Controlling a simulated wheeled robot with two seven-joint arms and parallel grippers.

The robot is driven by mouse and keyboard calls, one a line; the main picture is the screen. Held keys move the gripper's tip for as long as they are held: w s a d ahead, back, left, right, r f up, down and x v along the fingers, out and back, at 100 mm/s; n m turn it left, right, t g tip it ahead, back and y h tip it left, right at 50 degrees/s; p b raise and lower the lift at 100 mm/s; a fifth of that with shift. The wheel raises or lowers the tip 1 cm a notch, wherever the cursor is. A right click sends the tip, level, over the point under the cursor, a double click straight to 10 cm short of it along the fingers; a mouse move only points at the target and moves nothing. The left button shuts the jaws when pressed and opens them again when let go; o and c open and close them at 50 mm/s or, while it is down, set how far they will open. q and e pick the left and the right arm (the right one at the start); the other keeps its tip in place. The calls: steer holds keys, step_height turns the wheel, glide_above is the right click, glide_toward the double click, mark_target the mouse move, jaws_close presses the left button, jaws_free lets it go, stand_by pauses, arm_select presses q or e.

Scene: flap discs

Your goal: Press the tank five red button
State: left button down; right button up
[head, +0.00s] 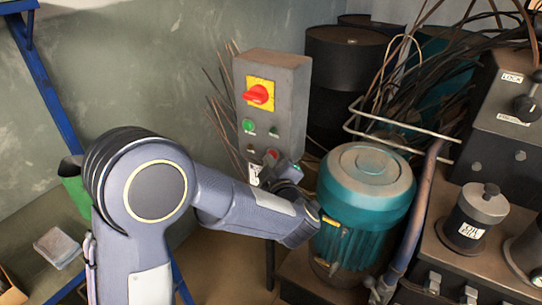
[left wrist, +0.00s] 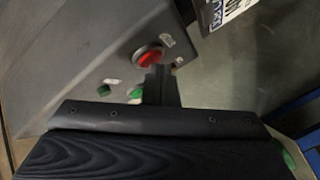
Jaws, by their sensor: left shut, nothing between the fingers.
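A grey control box (head: 290,85) stands upright left of the teal motor. A red button (head: 272,154) sits low on its front face; it also shows in the left wrist view (left wrist: 149,54). My left gripper (head: 270,165) is at the lower part of the box, right by the red button. In the left wrist view its closed fingers (left wrist: 157,72) are empty, and their tip overlaps the button's lower edge. I cannot tell whether the tip touches it. The fingers partly hide a green button (left wrist: 137,92). My right gripper is not in view.
A red rotary knob on a yellow plate (head: 260,92) is higher on the box, with a green button (head: 248,126) below it. The teal motor (head: 365,200) stands close to the right of my arm. Loose cables (head: 385,110) and a bent metal rail are behind it.

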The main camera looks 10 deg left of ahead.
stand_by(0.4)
arm_select(q)
steer(key=shift+s+a, duration=0.25)
steer(key=shift+s, duration=0.5)
steer(key=shift+s, duration=0.1)
steer(key=s, duration=0.1)
steer(key=s+a, duration=0.1)
steer(key=s, duration=0.1)
steer(key=s+b, duration=0.1)
steer(key=shift+s+a, duration=0.25)
steer(key=shift+a, duration=0.1)
